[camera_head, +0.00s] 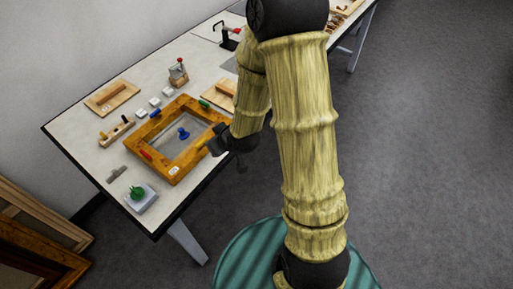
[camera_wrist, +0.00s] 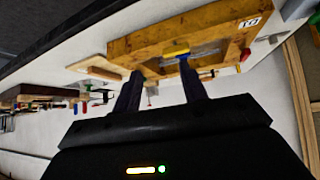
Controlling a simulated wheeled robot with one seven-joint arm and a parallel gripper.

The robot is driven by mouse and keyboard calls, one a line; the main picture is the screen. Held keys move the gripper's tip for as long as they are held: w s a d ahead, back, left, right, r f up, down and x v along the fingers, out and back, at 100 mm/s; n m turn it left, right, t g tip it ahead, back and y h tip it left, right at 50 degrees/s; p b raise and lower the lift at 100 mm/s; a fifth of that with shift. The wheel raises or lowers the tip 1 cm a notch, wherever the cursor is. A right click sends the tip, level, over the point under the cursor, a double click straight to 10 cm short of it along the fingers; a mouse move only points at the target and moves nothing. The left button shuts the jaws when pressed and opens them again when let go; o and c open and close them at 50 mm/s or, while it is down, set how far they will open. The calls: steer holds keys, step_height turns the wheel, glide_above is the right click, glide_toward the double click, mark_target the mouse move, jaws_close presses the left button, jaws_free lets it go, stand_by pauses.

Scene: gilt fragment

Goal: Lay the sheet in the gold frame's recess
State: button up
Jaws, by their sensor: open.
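The gold frame (camera_head: 158,167) lies flat on the white table, with a pale grey area inside its opening. A blue knob (camera_head: 183,133) stands within that opening. I cannot tell whether the grey area is the sheet or the bare recess. My gripper (camera_head: 214,146) is at the frame's right edge, partly hidden by my arm. In the wrist view the gripper (camera_wrist: 160,72) is open, its two dark fingers apart with nothing clearly held between them. The frame (camera_wrist: 200,28) shows beyond the fingertips, with a yellow piece (camera_wrist: 175,53) at its inner edge.
A green knob on a pale block (camera_head: 140,201) stands at the near table corner. Several small white blocks (camera_head: 154,101), a wooden board (camera_head: 111,96) and a tool rack (camera_head: 117,130) lie behind and left of the frame. A black clamp (camera_head: 226,36) stands farther back.

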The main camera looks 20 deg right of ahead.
steer(key=s+d+r+m+g+h, duration=0.1)
steer(key=s+d+r+m+g, duration=0.1)
steer(key=s, duration=0.4)
steer(key=s+d+r+m+g+h, duration=0.1)
steer(key=s+d+r+m+g, duration=0.1)
steer(key=s+d+r, duration=0.3)
steer(key=shift+s+d+r+g+h, duration=0.25)
steer(key=shift+s+r+g+h, duration=0.15)
steer(key=shift+s+r+g, duration=0.6)
steer(key=shift+o, duration=0.3)
steer(key=shift+s+f, duration=0.15)
steer(key=shift+c, duration=0.9)
